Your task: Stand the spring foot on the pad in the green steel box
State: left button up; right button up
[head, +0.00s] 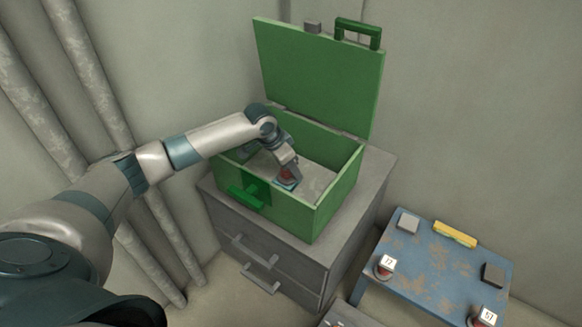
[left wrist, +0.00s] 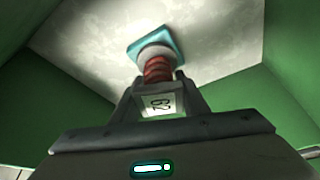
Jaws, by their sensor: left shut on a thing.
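The green steel box (head: 288,214) stands open on a grey drawer cabinet, its lid tilted up at the back. My left gripper (head: 288,170) reaches down inside it, shut on the spring foot (head: 287,176). In the left wrist view the spring foot (left wrist: 158,70) shows a red coil, a pale round base and a white numbered tag between the fingers (left wrist: 158,98). The teal square pad (left wrist: 138,47) lies on the box floor, directly behind the foot's base in that view. I cannot tell whether base and pad touch. My right gripper is not in view.
The grey cabinet (head: 258,240) carries the box. A worn blue table (head: 430,262) at lower right holds two more tagged feet, 77 (head: 384,268) and 57 (head: 484,318), a yellow level-like bar (head: 455,234) and grey blocks. Pipes (head: 95,80) run along the left wall.

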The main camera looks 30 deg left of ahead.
pick_arm(q)
jog(key=o, duration=1.3)
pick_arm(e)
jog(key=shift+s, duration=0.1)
pick_arm(q)
jog(key=shift+s+a+r, duration=0.1)
jog(key=shift+r, duration=0.35)
jog(key=p+v, duration=0.1)
jog(key=v, duration=1)
jog(key=shift+r, duration=0.15)
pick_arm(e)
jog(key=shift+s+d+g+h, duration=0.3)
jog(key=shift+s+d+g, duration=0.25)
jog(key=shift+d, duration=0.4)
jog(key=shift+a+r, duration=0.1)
